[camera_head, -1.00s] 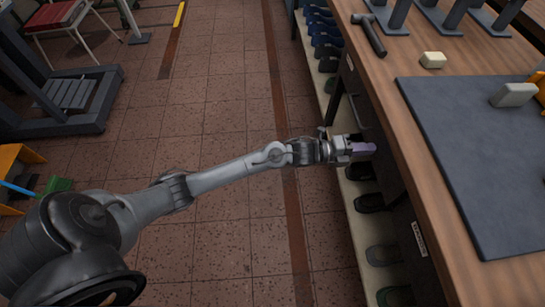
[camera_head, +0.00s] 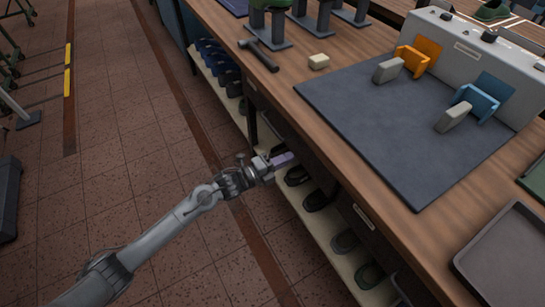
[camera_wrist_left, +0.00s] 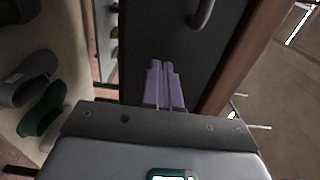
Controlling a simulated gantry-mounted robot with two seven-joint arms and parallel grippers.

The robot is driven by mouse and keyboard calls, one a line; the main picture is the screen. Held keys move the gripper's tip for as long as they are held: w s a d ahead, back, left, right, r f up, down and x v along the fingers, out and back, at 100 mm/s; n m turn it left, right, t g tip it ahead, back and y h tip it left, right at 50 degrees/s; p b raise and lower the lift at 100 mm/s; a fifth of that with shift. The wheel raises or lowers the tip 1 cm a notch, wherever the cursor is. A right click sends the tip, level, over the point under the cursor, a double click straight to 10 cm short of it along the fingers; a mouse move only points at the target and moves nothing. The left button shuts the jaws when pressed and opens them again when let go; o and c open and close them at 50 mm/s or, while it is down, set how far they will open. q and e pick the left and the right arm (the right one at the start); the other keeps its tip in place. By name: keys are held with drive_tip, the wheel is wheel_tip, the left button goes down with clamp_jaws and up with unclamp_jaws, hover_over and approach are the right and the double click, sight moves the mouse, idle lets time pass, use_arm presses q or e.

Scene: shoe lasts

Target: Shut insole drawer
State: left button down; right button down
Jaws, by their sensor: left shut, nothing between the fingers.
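My left gripper (camera_head: 283,159) is at the side of the wooden bench, just below its top edge and above the lower shelf. Its purple fingers are shut together and empty; they also show in the left wrist view (camera_wrist_left: 165,82). Ahead of them in that view is a dark front panel (camera_wrist_left: 150,35) with a curved handle (camera_wrist_left: 203,14) at upper right. I cannot tell whether the fingertips touch the panel. In the head view, a labelled dark front (camera_head: 345,205) lies under the bench edge, right of the gripper. Which front is the insole drawer, and how far it stands out, is unclear.
The bench top holds a dark mat (camera_head: 405,125), a hammer (camera_head: 260,55), a pale block (camera_head: 319,62) and a tray (camera_head: 510,262). Shoes (camera_head: 318,200) line the low shelf (camera_head: 325,235) under the bench.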

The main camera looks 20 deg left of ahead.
use_arm(q)
drive_tip(key=p+v, duration=0.4)
drive_tip(key=v, duration=0.8)
drive_tip(key=s+d+r+n+y+p, duration=0.4)
drive_tip(key=s+d+r+n+p, duration=0.35)
drive_tip(key=s+d+p, duration=0.2)
drive_tip(key=s+a+r+n+g+y+p, duration=0.1)
drive_tip(key=s+a+n+g+y+p, duration=0.15)
drive_tip(key=s+n+g, duration=0.45)
drive_tip(key=s+a+r+n+g+y+p, duration=0.25)
drive_tip(key=s+a+n+g, duration=0.2)
drive_tip(key=s+n, duration=0.45)
wheel_tip(320, 180, up, 36)
drive_tip(key=p, duration=3.6)
drive_tip(key=shift+s+d+m+y, duration=0.15)
drive_tip(key=shift+d+m+y, duration=0.05)
drive_tip(key=shift+m+y, duration=0.2)
